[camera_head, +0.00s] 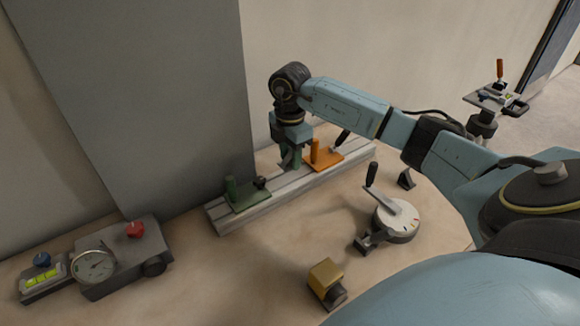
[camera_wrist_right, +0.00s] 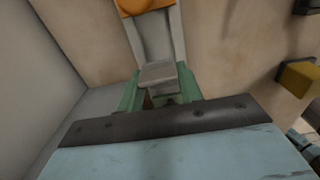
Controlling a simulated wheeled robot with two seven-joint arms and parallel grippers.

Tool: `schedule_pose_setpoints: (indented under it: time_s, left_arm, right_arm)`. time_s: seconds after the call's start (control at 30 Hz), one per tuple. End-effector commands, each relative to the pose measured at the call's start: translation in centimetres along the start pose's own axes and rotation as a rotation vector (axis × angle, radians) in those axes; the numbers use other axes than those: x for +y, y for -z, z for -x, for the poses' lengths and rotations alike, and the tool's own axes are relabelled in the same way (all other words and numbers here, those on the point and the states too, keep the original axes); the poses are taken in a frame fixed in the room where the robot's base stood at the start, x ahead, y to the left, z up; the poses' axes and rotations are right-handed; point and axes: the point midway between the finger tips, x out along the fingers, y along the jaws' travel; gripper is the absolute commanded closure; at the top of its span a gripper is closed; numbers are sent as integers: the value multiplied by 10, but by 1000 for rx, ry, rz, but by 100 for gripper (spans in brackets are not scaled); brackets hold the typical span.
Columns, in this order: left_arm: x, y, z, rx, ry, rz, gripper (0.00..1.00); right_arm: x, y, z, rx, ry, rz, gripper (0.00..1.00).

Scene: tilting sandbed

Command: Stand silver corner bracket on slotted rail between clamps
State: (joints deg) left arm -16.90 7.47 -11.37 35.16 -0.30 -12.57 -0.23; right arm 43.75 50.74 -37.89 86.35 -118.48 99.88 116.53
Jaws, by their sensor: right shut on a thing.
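My right gripper (camera_head: 290,162) points down over the slotted rail (camera_head: 238,218), between the green clamp (camera_head: 246,192) and the orange clamp (camera_head: 324,157). In the right wrist view its green fingers (camera_wrist_right: 160,95) are shut on the silver corner bracket (camera_wrist_right: 158,73), whose flat grey face shows between the fingertips. The rail (camera_wrist_right: 156,36) and part of the orange clamp (camera_wrist_right: 142,5) show beyond it. The gripper hides the bracket in the head view, and I cannot tell whether the bracket touches the rail. My left gripper is not in view.
A round dial with a lever handle (camera_head: 397,220) and a yellow-and-black block (camera_head: 326,278) stand in front of the rail. A gauge box with a red knob (camera_head: 120,262) and a level (camera_head: 42,278) are at left. A grey panel (camera_head: 150,100) rises behind the rail.

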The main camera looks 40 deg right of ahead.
Motion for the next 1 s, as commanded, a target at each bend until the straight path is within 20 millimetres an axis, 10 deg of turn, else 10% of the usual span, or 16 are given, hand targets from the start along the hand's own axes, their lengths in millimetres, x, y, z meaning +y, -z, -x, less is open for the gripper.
schedule_pose_setpoints:
  time_s: [0.2, 0.6, 0.63, 0.7, 1.0]
  left_arm:
    - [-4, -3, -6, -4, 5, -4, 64]
    - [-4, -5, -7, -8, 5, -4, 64]
    - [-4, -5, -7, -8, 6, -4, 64]
    - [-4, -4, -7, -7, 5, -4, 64]
    - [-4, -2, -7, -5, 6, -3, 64]
  right_arm:
    - [-1, 1, -37, 1, 3, 0, 92]
    - [0, 0, -43, 0, 1, 2, 92]
    - [0, 0, -43, 0, 1, 2, 63]
    - [0, 0, -43, 0, 1, 2, 53]
    - [0, 0, -42, 0, 1, 2, 42]
